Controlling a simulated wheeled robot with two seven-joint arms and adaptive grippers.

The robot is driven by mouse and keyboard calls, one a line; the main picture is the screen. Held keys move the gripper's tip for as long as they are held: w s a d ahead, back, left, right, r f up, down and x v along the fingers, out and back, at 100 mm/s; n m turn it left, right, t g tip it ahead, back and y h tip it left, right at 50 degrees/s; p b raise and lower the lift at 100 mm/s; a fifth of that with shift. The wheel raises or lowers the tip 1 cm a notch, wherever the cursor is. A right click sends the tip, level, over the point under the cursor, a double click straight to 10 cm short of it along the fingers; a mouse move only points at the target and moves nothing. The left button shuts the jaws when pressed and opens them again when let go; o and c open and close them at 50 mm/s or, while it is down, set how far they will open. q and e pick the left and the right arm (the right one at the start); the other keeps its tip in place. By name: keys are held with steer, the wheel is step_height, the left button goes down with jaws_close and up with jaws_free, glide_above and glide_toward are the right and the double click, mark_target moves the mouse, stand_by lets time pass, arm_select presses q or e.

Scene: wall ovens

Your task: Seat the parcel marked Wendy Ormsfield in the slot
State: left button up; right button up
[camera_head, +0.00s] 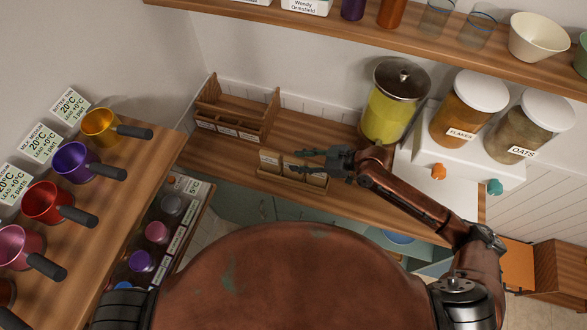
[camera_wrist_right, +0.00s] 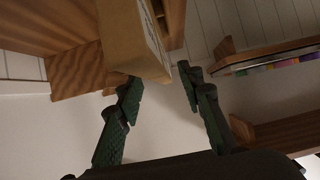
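Small cardboard parcels (camera_head: 269,160) with pale labels stand in a low wooden tray (camera_head: 312,184) on the counter. Their names are too small to read. My right gripper (camera_head: 303,161) is over the tray's right part, fingers pointing left and spread at the parcels. In the right wrist view its two dark green fingers (camera_wrist_right: 160,88) are apart, with a brown parcel (camera_wrist_right: 132,40) just beyond the tips, nearer the left finger; I cannot tell if they touch. A wooden rack (camera_head: 236,112) with compartments and front labels stands behind, to the left. My left gripper is not visible.
A white labelled item (camera_head: 305,7) on the upper shelf reads "Wendy Ormsfield", cut by the frame edge. A yellow-filled jar (camera_head: 392,105) stands close behind my right gripper. Flakes (camera_head: 467,110) and oats (camera_head: 530,130) jars are further right. Coloured pans (camera_head: 100,127) line the left shelf.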

mark_target(287, 161)
steer(key=shift+x, duration=1.45)
steer(key=shift+c, duration=0.4)
jaws_close()
